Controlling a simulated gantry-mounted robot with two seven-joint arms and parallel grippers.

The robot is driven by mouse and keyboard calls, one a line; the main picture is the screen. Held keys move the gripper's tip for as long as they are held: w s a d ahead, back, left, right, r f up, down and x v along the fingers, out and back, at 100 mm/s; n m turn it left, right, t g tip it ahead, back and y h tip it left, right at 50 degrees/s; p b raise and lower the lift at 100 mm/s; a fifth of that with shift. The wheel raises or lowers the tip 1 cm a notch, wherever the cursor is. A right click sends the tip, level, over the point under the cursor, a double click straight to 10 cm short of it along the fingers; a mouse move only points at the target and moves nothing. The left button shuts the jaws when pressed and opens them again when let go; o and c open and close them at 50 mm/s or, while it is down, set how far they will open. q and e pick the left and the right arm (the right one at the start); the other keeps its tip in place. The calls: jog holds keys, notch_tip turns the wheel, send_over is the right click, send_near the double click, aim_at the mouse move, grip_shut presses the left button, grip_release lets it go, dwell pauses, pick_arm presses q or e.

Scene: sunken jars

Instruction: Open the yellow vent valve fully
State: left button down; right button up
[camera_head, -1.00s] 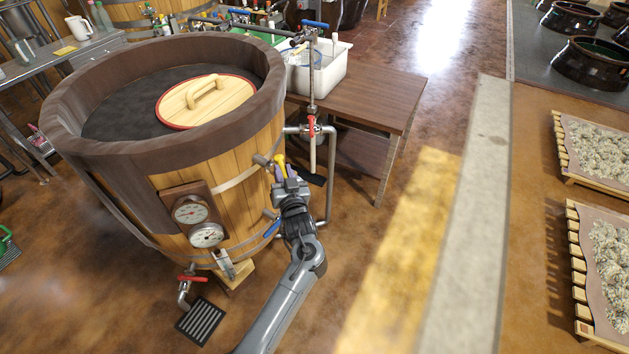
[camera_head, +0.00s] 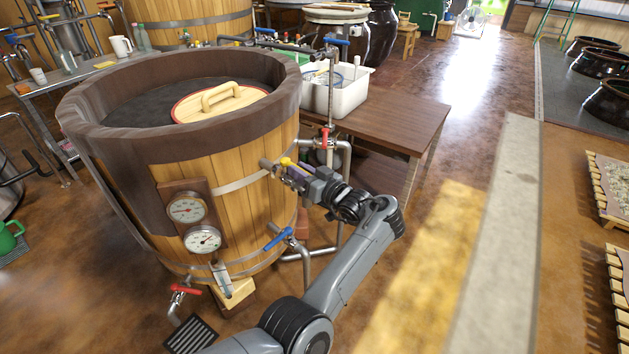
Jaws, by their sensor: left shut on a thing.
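The yellow vent valve (camera_head: 287,161) is on the right side of the wooden vat (camera_head: 245,153), beside a short grey-brown pipe stub. Its yellow handle points right and slightly down, away from the vat wall. My left gripper (camera_head: 287,173) is at the handle, coming from the right, and is shut on it. The gripper body covers part of the handle and valve. My right gripper is not in view.
A wooden table (camera_head: 400,120) with a white tub (camera_head: 340,92) is behind.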

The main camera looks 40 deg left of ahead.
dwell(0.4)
pick_arm(q)
jog(key=c, duration=1)
grip_release()
jog(key=shift+a, duration=0.15)
